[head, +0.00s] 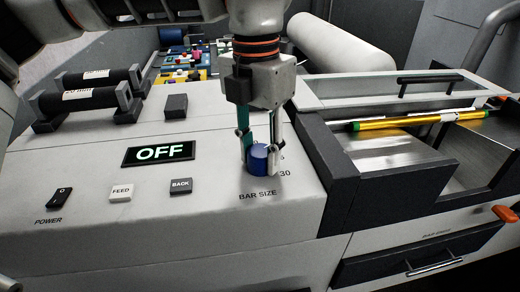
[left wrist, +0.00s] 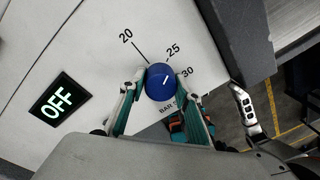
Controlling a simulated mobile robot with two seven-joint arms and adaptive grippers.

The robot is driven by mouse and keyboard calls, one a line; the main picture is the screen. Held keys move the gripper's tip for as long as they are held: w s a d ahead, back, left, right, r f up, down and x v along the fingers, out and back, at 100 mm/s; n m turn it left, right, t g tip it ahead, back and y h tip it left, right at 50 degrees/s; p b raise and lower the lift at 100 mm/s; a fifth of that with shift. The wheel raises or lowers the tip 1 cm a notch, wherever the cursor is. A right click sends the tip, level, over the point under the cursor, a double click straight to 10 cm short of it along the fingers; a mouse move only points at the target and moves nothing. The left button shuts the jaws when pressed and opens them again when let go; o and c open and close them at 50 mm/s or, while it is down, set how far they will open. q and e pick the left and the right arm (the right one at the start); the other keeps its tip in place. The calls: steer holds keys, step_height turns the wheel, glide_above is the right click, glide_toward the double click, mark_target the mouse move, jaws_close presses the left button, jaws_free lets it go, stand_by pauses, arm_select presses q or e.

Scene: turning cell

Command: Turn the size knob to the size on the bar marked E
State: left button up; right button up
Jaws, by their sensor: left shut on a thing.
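The blue size knob (head: 259,158) stands on the sloped panel above the words BAR SIZE. My left gripper (head: 258,165) is shut on it from above, one finger on each side. In the left wrist view the knob (left wrist: 160,82) shows a short white mark aimed up and right, roughly at the 25; the marks 20, 25 and 30 lie around it. The fingers of my left gripper (left wrist: 162,92) touch its sides there. A yellow bar (head: 400,121) with a white label lies at the right; two black bars (head: 95,78) with white labels rest at the left.
A display (head: 158,153) reads OFF. The POWER switch (head: 61,197), FEED button (head: 121,192) and BACK button (head: 181,186) sit left of the knob. A dark raised edge (head: 325,165) borders the panel on the right. Colourful parts lie at the back.

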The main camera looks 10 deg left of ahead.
mark_target(258, 150)
stand_by(0.3)
arm_select(q)
steer(key=o, duration=1.1)
step_height(258, 150, up, 12)
steer(key=shift+w+a, duration=0.15)
steer(key=shift+a, duration=0.05)
